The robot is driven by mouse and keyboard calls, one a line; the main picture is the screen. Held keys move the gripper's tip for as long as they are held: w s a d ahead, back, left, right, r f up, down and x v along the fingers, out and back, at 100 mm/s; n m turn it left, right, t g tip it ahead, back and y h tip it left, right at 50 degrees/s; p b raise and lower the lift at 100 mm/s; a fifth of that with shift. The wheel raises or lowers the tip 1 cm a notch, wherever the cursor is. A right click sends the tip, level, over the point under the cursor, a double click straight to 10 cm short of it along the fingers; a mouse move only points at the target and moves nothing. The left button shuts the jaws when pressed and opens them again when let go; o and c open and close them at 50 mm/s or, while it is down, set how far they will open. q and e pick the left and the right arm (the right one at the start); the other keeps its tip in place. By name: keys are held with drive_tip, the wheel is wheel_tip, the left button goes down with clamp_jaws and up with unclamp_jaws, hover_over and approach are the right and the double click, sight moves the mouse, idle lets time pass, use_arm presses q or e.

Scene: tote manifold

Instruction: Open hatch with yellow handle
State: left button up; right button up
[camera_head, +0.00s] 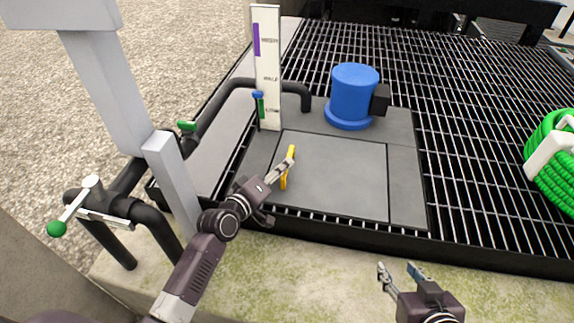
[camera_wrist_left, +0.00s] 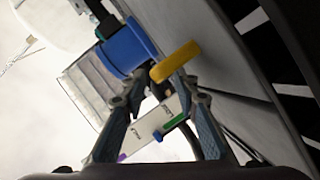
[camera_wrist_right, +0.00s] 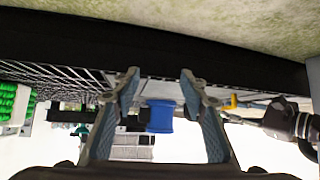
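The hatch (camera_head: 340,178) is a flat grey panel set in the grey plate, and it lies closed. Its yellow handle (camera_head: 291,152) stands up near the panel's left edge. My left gripper (camera_head: 277,186) is at the handle, with one finger close against or overlapping it. In the left wrist view, the yellow handle (camera_wrist_left: 175,62) shows just past the fingertips, nearer the right finger. The left fingers are apart; contact cannot be told. My right gripper (camera_head: 399,268) is open and empty in front of the platform edge, away from the hatch. The handle also shows in the right wrist view (camera_wrist_right: 232,101).
A blue cylinder (camera_head: 352,97) stands behind the hatch. A white gauge board (camera_head: 267,70) and dark pipes (camera_head: 226,90) stand at left. A green-handled valve (camera_head: 92,205) is further left. A green hose coil (camera_head: 554,165) is at right. Black grating (camera_head: 470,130) surrounds the plate.

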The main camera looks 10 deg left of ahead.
use_arm(q)
drive_tip(key=x, duration=0.3)
drive_tip(key=shift+w+b, duration=0.1)
drive_tip(key=shift+b, duration=0.3)
use_arm(e)
drive_tip(key=w+r+t, duration=0.1)
drive_tip(key=w+a+r+t, duration=0.1)
drive_tip(key=r, duration=0.1)
drive_tip(key=w+r+y, duration=0.1)
drive_tip(key=shift+w+a+r+t, duration=0.2)
drive_tip(key=shift+w+a+t, duration=0.05)
drive_tip(key=shift+t, duration=0.15)
use_arm(q)
drive_tip(key=shift+c, duration=0.5)
clamp_jaws()
